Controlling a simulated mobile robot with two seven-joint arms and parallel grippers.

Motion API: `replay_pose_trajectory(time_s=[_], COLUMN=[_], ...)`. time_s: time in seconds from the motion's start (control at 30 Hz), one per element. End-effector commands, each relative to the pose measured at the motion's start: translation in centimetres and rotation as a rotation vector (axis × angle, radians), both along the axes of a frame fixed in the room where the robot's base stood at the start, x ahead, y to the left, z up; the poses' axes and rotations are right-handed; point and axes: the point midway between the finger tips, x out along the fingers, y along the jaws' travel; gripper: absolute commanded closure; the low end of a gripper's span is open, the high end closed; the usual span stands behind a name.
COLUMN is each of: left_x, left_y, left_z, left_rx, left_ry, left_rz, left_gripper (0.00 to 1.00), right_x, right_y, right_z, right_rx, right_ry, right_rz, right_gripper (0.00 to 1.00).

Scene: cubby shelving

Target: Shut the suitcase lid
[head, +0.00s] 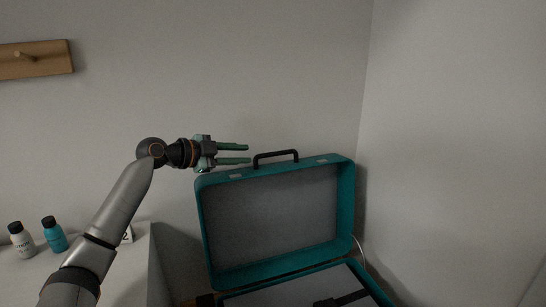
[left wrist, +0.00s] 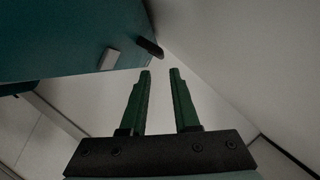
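The teal suitcase stands open in the head view, its lid (head: 274,214) raised upright with the grey lining facing me. A black handle (head: 276,158) sits on the lid's top edge. The base (head: 300,287) is cut off at the bottom of the view. My left gripper (head: 249,154) is open and empty, level with the lid's top edge, just left of the handle. In the left wrist view its green fingers (left wrist: 160,72) are apart, with the teal lid (left wrist: 60,45) to their upper left and the dark handle (left wrist: 150,47) near the tips. My right gripper is not in view.
A white cabinet top (head: 118,265) at left holds a white bottle (head: 21,242) and a blue bottle (head: 55,236). A wooden peg rail (head: 40,60) hangs on the wall. The right wall (head: 460,150) stands close beside the suitcase.

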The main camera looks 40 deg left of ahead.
Motion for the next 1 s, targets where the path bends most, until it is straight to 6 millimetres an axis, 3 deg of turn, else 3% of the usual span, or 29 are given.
replay_pose_trajectory(time_s=[0.6, 1.0], left_x=[8.3, 10.1], left_y=[-1.7, -2.1], left_z=[-2.1, -2.9], left_rx=[-0.002, 0.0], left_ry=[-0.003, 0.0], left_rz=[0.002, 0.001], left_gripper=[0.7, 0.7], right_x=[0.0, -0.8], right_y=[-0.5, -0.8], right_z=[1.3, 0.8], right_rx=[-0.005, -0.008], right_ry=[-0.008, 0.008], right_rz=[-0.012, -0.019], right_gripper=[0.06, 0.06])
